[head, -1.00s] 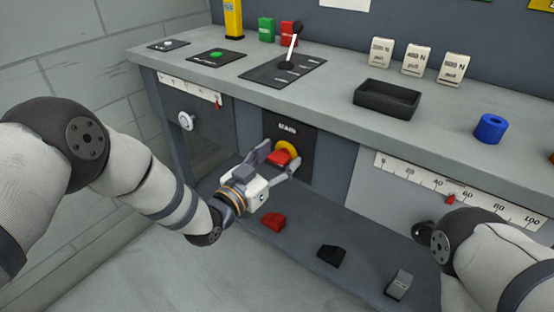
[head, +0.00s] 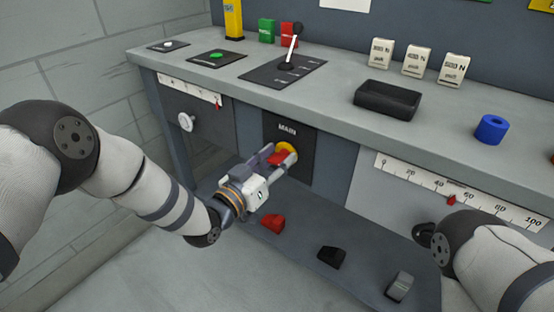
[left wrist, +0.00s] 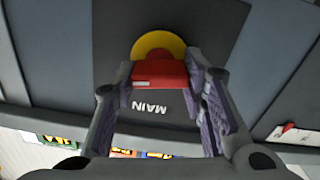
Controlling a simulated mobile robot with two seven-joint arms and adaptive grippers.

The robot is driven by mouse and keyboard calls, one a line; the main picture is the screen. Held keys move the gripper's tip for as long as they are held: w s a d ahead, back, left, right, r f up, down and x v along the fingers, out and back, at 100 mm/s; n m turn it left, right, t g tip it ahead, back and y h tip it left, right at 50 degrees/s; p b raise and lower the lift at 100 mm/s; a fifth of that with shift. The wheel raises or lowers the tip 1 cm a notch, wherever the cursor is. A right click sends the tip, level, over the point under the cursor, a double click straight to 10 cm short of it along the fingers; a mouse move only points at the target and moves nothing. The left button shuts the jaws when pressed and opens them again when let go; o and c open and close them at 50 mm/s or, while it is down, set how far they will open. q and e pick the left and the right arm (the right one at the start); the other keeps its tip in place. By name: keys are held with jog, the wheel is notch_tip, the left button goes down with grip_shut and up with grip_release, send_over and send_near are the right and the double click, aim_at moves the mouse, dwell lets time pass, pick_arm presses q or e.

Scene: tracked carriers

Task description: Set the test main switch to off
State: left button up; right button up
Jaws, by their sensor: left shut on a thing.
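The main switch is a red handle (head: 277,158) on a yellow disc (head: 291,148), set in a black panel (head: 303,168) marked MAIN on the bench front. My left gripper (head: 279,160) is shut on the red handle, one finger on each side. In the left wrist view the red handle (left wrist: 160,74) sits between the fingers, below the yellow disc (left wrist: 157,42). The MAIN label appears upside down there. My right arm enters at the lower right of the head view; its gripper is not visible.
A lever (head: 291,48) stands on the bench top, near a black tray (head: 387,99) and a blue ring (head: 491,129). A white knob (head: 186,122) is left of the panel. Red (head: 272,223), black (head: 331,256) and grey (head: 400,285) pedals lie below.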

pick_arm(q)
jog(key=n, duration=0.3)
jog(key=shift+a+f+n+b, duration=0.1)
jog(key=shift+f+n+b, duration=0.05)
jog(key=shift+n+b, duration=0.2)
jog(key=n+b, duration=0.1)
jog(key=n, duration=0.2)
jog(key=shift+f+n, duration=0.1)
jog(key=shift+n, duration=0.25)
jog(key=n+b, duration=0.1)
jog(key=n, duration=0.3)
jog(key=shift+f+b, duration=0.15)
jog(key=shift+b, duration=0.2)
jog(key=shift+n+b, duration=0.8)
jog(key=shift+n, duration=1.1)
pick_arm(e)
jog(key=shift+g, duration=0.4)
jog(key=shift+w+x, duration=0.2)
jog(key=shift+x, duration=2.2)
jog(key=shift+f, duration=0.2)
pick_arm(q)
jog(key=o, duration=1.2)
jog(key=shift+c, duration=0.2)
